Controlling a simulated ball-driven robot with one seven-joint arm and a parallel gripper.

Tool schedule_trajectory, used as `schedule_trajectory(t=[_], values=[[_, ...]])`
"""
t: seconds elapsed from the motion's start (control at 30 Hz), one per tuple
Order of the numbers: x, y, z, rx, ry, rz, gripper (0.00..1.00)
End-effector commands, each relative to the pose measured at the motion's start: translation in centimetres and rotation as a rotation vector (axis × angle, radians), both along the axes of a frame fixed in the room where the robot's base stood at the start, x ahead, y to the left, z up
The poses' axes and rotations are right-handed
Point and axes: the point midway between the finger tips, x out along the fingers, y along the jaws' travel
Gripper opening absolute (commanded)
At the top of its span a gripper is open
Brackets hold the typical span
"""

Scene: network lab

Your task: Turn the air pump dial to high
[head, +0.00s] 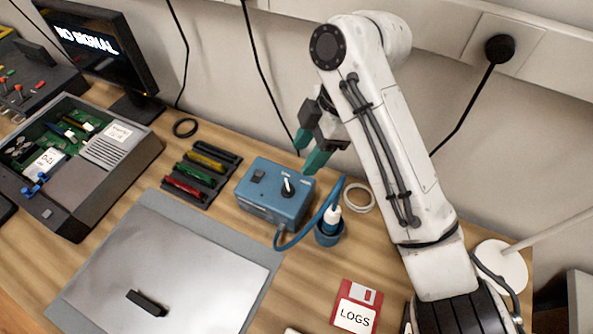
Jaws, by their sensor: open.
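The air pump is a blue box (270,196) on the wooden bench, in the middle of the head view. Its top carries a black dial (288,188) with a white pointer line and a small dark switch (258,176). The dial's markings are too small to read. My gripper (308,150) has green fingertips and is open and empty. It appears above and just behind the pump's right side, apart from the dial. A blue hose (322,212) runs beside the pump's right side.
A blue holder with a white-topped piece (329,228) and a tape ring (359,197) stand right of the pump. A rack of coloured sticks (202,172) lies left. A grey mat (170,270) with a black piece (147,303) and a red floppy disk (356,306) lie in front.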

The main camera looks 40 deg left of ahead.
Motion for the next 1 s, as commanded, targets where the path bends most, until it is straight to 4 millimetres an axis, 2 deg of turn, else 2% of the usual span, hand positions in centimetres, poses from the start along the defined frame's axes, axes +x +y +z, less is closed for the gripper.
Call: schedule_trajectory(t=[0.2,0.5,0.7,0.97,1.0], values=[[-1.4,0.9,-4.0,-0.001,0.006,0.002,0.53],[-2.6,1.8,-7.8,-0.002,0.003,0.000,0.53],[-3.0,2.1,-8.9,-0.002,0.000,-0.001,0.53],[-3.0,2.2,-9.0,-0.001,0.001,0.000,0.53],[-3.0,2.2,-9.0,-0.001,0.001,0.000,0.50]])
